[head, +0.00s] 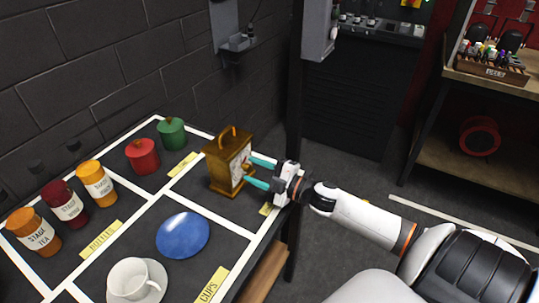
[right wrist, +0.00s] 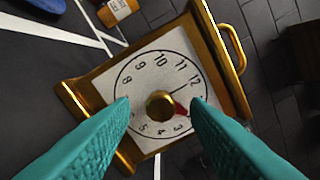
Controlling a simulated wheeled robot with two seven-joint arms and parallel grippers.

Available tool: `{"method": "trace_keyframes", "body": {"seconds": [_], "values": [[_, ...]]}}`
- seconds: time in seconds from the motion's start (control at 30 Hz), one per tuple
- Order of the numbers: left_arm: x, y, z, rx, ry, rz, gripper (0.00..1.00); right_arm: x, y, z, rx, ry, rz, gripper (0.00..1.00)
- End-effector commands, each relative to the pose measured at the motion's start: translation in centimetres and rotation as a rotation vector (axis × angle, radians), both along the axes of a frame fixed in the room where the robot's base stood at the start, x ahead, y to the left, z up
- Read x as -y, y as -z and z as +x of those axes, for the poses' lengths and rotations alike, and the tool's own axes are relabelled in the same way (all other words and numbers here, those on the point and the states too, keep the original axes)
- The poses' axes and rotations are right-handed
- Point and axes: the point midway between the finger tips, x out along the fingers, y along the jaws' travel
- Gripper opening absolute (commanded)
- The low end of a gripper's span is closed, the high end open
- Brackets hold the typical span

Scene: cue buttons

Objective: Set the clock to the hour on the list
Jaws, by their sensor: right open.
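The clock (head: 220,172) is a brass-coloured box with a top handle and a white dial, standing on the table's right side. It fills the middle of the right wrist view (right wrist: 152,80). Its round brass knob (right wrist: 160,104) is at the dial's centre. A thin dark hand points towards 12. A short red hand (right wrist: 181,110) points to about 2, where my finger partly covers the numerals. My right gripper (head: 258,173) is open in front of the dial, its teal fingers either side of the knob with gaps. No hour list is readable. My left gripper is not in view.
A blue plate (head: 183,235) and a white cup on a saucer (head: 132,281) lie in front of the clock. A red jar (head: 143,156), a green jar (head: 171,133) and several labelled jars stand to the left. A dark post (head: 297,110) rises behind the table.

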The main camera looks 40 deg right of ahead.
Motion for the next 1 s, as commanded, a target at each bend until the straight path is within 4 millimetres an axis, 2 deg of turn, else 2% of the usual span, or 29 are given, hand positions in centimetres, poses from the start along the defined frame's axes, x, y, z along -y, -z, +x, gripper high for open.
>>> {"method": "trace_keyframes", "body": {"seconds": [0.17,0.4,0.6,0.77,1.0], "values": [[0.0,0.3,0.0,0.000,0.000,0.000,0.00,1.0,0.2,-2.5,-0.004,0.000,-0.002,0.42],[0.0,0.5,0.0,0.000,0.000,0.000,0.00,2.8,0.2,-6.9,-0.005,0.000,0.000,0.42],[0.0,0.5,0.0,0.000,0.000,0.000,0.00,3.9,0.1,-9.7,-0.002,0.000,0.000,0.42],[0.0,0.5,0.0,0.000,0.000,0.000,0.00,4.4,0.0,-10.6,0.000,-0.001,-0.001,0.42],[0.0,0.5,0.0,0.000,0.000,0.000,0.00,4.4,0.0,-10.7,0.001,-0.001,-0.001,0.42]]}}
